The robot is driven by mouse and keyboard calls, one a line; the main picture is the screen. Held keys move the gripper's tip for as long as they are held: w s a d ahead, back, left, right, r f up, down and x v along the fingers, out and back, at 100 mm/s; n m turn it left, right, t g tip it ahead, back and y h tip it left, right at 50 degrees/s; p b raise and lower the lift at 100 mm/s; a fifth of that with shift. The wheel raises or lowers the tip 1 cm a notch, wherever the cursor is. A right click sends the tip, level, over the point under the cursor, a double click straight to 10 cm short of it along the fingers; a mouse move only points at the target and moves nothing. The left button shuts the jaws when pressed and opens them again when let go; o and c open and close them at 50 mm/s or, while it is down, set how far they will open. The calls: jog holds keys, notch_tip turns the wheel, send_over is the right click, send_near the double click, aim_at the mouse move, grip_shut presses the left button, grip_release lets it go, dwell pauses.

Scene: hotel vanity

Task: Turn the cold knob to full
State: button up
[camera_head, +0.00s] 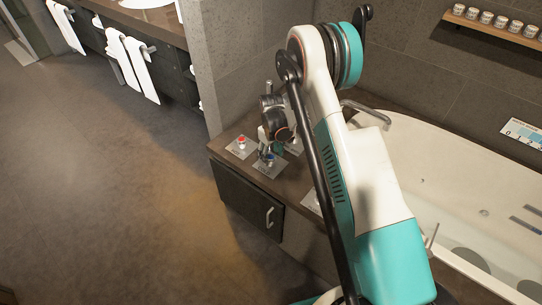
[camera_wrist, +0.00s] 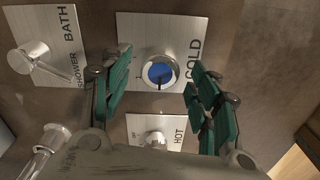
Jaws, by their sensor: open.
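The cold knob (camera_wrist: 158,72) is a round silver knob with a blue cap and a dark pointer line, set on a metal plate marked COLD (camera_wrist: 135,35) in the wrist view. In the head view the blue-topped knob (camera_head: 268,160) stands on the deck beside the bathtub, partly covered by my gripper. My gripper (camera_wrist: 157,66) is open, with one green-padded finger left of the knob and the other right of it. Gaps show between the pads and the knob in the wrist view. I cannot tell how deep the fingertips reach.
The hot knob (camera_wrist: 154,140) is close below in the wrist view; its red cap (camera_head: 241,140) shows in the head view. A bath/shower lever (camera_wrist: 28,56) is at the left. The bathtub (camera_head: 420,150) lies right of the deck. Open floor (camera_head: 100,160) is at the left.

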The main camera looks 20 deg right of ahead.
notch_tip(320, 180, up, 11)
jog(key=shift+f, duration=0.2)
dwell(0.5)
notch_tip(320, 180, up, 14)
jog(key=m+t, duration=0.1)
jog(key=t, duration=0.1)
send_over(271, 157)
jog(key=s, duration=0.5)
jog(key=s+r+m+t, duration=0.1)
jog(key=s+r, duration=0.7)
jog(key=r, duration=0.2)
jog(key=s+r+m+t, duration=0.1)
jog(key=s+r+t, duration=0.1)
jog(key=s, duration=0.8)
jog(key=s+r+m+t, duration=0.2)
jog(key=s, duration=0.8)
jog(key=shift+s, duration=0.35)
